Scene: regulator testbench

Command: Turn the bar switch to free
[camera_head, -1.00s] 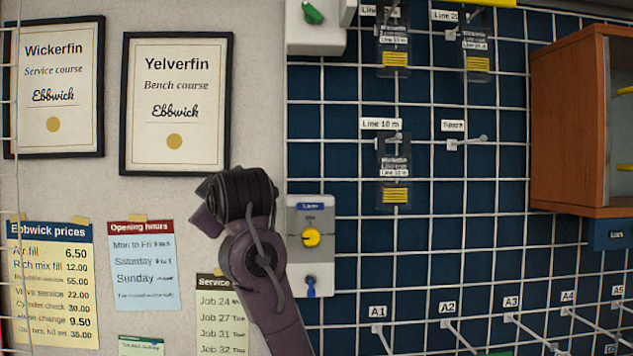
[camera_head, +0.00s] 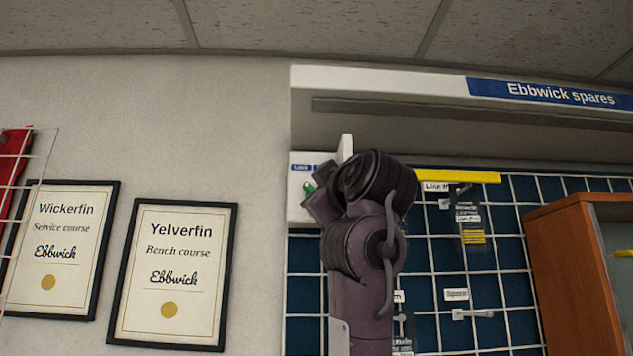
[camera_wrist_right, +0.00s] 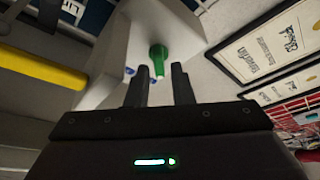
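A green knob (camera_wrist_right: 158,60), which may be the bar switch, sticks out of a white box (camera_wrist_right: 118,45) in the right wrist view. My right gripper (camera_wrist_right: 159,84) is open and empty. Its two dark fingers point at the knob, which shows just beyond and between the tips; I cannot tell whether they touch it. In the head view the white box (camera_head: 298,212) is partly behind my dark purple arm, and only a bit of the green knob (camera_head: 308,187) shows. The free marking cannot be read. My left gripper is not in view.
A white shelf (camera_head: 380,82) with a blue sign overhangs the box. A yellow bar (camera_head: 460,177) lies to its right. A wire grid (camera_head: 505,240) with hanging packets and a wooden cabinet (camera_head: 575,265) are at right. Two framed certificates (camera_head: 172,275) hang at left.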

